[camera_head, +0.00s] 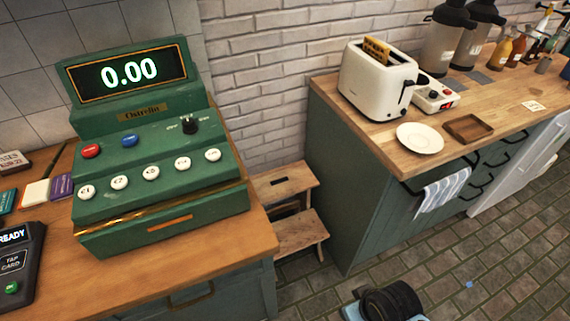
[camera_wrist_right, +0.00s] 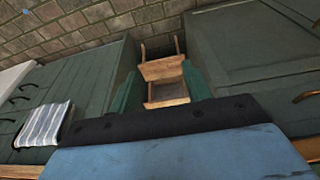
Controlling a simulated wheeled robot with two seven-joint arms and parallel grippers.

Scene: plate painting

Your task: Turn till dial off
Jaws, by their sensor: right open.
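The green till (camera_head: 160,150) stands on the left wooden counter, its lit display (camera_head: 129,72) reading 0.00. The small black till dial (camera_head: 189,124) sits at the upper right of its sloped face, with small labels on both sides. The labels and the dial's pointing direction are too small to tell for certain. My right gripper (camera_wrist_right: 163,88) is open and empty in the right wrist view, its two fingers apart in front of a wooden step stool. The till is not in that view. My left gripper is not in view.
A card reader (camera_head: 14,268) lies left of the till. The wooden step stool (camera_head: 288,190) stands between the counters. The right counter holds a toaster (camera_head: 377,80), a white plate (camera_head: 420,138) and a wooden tray (camera_head: 470,128).

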